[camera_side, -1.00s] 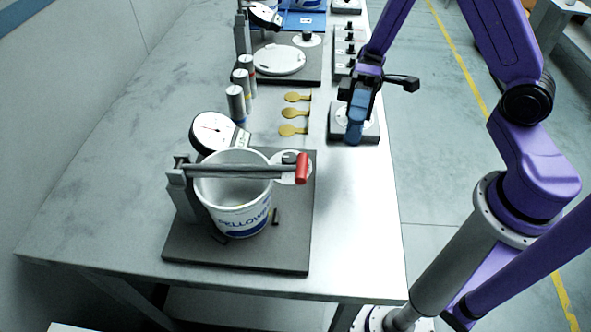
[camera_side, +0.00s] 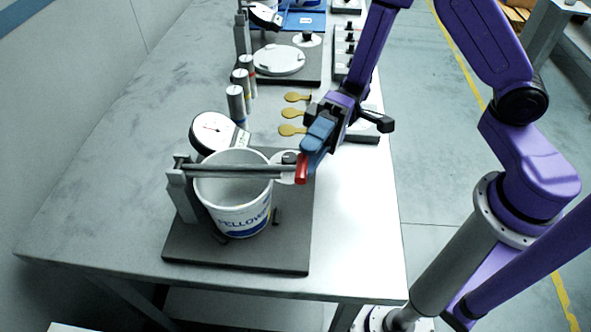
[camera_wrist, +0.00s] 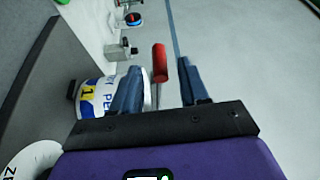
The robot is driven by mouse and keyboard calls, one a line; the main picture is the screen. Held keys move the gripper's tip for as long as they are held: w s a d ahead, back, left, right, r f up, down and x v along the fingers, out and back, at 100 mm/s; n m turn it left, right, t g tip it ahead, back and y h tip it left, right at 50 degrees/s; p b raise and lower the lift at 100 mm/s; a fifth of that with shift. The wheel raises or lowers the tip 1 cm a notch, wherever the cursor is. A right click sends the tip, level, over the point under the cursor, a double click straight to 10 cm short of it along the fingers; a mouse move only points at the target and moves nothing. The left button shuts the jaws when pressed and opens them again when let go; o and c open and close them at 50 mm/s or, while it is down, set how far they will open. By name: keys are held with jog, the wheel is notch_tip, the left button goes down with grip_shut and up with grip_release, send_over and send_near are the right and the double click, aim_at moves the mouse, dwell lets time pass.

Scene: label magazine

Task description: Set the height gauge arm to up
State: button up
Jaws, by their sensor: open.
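The height gauge arm (camera_side: 235,170) is a grey bar with a red grip (camera_side: 302,168) at its right end. It lies about level across the top of a white bucket (camera_side: 243,218), from a grey post (camera_side: 183,193) on a dark base plate (camera_side: 288,245). My gripper (camera_side: 314,150) is at the red grip, pointing down toward it. In the wrist view, the red grip (camera_wrist: 159,63) shows between my two blue fingers (camera_wrist: 155,90), which are open with gaps on both sides. In the side view my fingers partly hide the grip.
A round dial (camera_side: 215,131) stands behind the bucket. The table's right front is clear.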

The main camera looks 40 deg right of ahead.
aim_at(301, 166)
jog(key=shift+x, duration=2.7)
jog(key=shift+c, duration=0.2)
grip_shut()
